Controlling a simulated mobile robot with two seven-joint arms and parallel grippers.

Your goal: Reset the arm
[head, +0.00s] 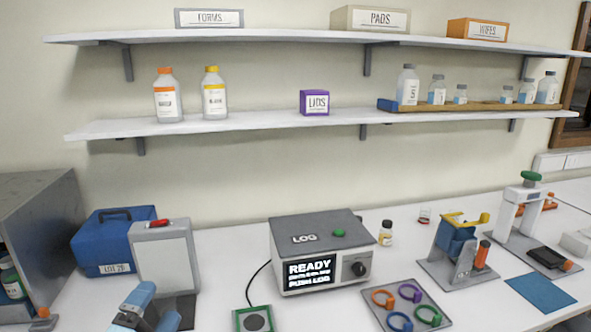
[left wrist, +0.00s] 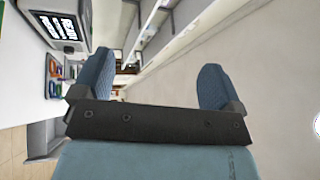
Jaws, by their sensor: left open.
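My left gripper (head: 150,308) is low at the left in the head view, over the bench front. In the left wrist view my left gripper (left wrist: 150,80) shows two blue fingers wide apart, with nothing between them. Through that view I see the wall and shelves sideways; the fingers touch nothing.
A blue case (head: 105,245) and a grey panel (head: 163,265) stand near my left gripper. A tray of coloured rings (head: 385,293), a small bottle (head: 386,233) and a yellow-blue fixture (head: 455,245) stand to the right. Two shelves hold bottles and boxes above.

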